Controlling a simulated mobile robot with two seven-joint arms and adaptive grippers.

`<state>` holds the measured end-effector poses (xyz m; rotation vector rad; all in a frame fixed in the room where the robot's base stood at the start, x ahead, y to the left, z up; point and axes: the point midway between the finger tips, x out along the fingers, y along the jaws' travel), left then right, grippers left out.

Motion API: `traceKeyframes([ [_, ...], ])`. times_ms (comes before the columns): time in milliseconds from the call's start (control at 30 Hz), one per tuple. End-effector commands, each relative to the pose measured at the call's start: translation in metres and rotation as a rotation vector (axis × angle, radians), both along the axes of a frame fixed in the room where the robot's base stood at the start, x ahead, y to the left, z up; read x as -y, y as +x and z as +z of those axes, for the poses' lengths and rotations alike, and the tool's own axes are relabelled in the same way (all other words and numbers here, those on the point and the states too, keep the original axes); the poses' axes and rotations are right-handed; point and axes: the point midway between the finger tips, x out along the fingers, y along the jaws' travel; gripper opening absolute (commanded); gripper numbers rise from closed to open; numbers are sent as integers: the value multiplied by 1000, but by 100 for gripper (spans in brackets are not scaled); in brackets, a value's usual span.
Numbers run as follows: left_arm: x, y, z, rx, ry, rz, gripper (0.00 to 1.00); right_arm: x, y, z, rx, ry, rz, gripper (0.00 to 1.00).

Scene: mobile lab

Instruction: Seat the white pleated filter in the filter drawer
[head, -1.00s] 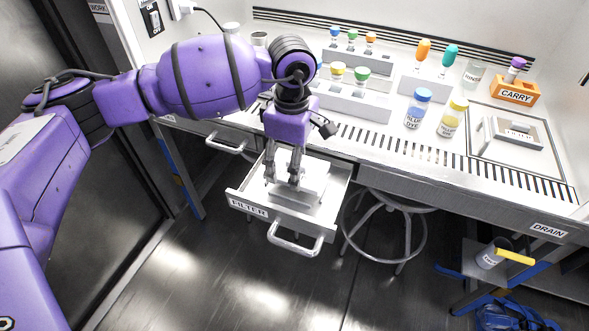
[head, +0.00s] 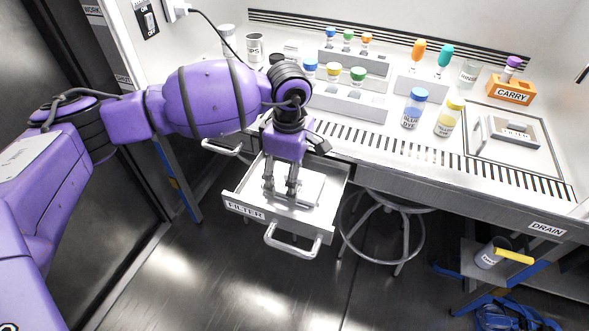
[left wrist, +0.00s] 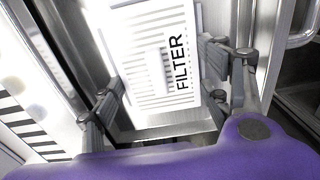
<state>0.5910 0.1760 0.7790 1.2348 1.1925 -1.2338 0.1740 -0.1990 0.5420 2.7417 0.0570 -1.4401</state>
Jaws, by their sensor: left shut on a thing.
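The filter drawer (head: 229,207) is pulled open below the bench front, with a "FILTER" label and a handle. The white filter (head: 309,189) lies low inside the drawer walls, looking level. In the left wrist view the filter (left wrist: 152,88) shows its slotted face and "FILTER" lettering, with drawer metal around it. My left gripper (head: 280,191) points down into the drawer and is shut on the filter. In the left wrist view its fingers (left wrist: 163,85) stand on either side of it. Whether the filter's underside rests on the drawer floor is hidden. My right gripper is not in view.
The bench (head: 400,155) carries racks of coloured-cap vials, a blue dye bottle (head: 415,108), a yellow bottle (head: 449,118) and an orange carry holder (head: 511,90). A stool (head: 383,262) stands right of the drawer. The floor in front is clear.

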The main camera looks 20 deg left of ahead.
Motion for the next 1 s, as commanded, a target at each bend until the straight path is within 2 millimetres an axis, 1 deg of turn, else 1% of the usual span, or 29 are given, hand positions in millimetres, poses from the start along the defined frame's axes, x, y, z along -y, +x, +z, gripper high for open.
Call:
traceKeyframes([
  [67,0,0,-3,-1,0,0,43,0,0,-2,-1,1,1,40],
  [167,0,0,-3,0,0,0,43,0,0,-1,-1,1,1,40],
  [200,0,0,-3,-1,0,0,74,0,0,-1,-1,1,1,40],
  [233,0,0,-3,0,0,0,78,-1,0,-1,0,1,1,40],
  [533,0,0,-2,0,0,0,78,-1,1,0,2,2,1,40],
  [667,0,0,6,2,0,0,78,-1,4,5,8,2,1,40],
  [733,0,1,17,5,0,0,78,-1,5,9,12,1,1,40],
  [867,0,1,40,5,1,-1,78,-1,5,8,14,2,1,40],
  [1000,0,1,73,5,0,-1,78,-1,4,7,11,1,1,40],
])
